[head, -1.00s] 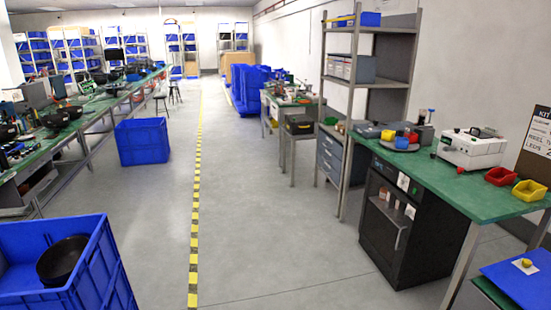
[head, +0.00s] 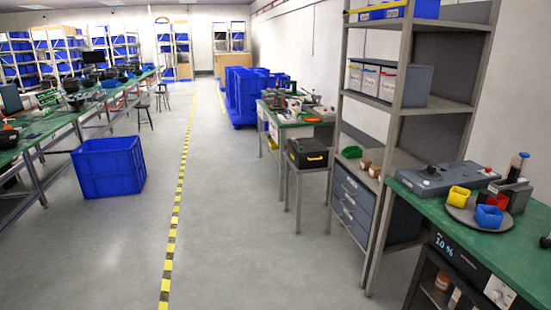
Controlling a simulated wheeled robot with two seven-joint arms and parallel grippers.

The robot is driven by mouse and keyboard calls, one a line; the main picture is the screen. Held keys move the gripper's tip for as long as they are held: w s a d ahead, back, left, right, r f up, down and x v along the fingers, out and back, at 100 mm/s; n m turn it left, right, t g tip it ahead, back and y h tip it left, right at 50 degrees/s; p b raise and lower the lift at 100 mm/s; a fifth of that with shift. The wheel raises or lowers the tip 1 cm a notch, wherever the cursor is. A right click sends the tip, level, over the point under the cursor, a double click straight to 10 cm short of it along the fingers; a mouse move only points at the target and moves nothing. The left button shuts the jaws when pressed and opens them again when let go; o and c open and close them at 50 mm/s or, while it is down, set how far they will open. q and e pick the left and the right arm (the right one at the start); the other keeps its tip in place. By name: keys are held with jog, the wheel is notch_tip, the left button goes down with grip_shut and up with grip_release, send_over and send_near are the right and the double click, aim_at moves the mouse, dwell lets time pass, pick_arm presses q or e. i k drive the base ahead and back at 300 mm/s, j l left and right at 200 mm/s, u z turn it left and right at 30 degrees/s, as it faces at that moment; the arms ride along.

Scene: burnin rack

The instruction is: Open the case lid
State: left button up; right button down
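A black case (head: 307,152) with a yellow handle on its front sits on a small grey stand in the middle of the head view, to the left of the tall shelf rack. Its lid looks shut. The case is some distance ahead of me and small in the picture. Neither of my grippers shows in the head view, so I cannot see whether they are open or hold anything.
A grey shelf rack (head: 408,110) stands right of the case. A green bench (head: 520,240) with yellow and blue bins is at the near right. A blue crate (head: 108,167) stands on the floor at left. The floor along the yellow-black line (head: 178,200) is clear.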

aim_at(311, 145)
jog(key=i, duration=3.35)
jog(key=i+u, duration=0.15)
jog(key=i, duration=0.55)
jog(key=i+l, duration=0.2)
jog(key=i, duration=0.45)
jog(key=i+l+u, duration=0.1)
jog(key=i, duration=0.6)
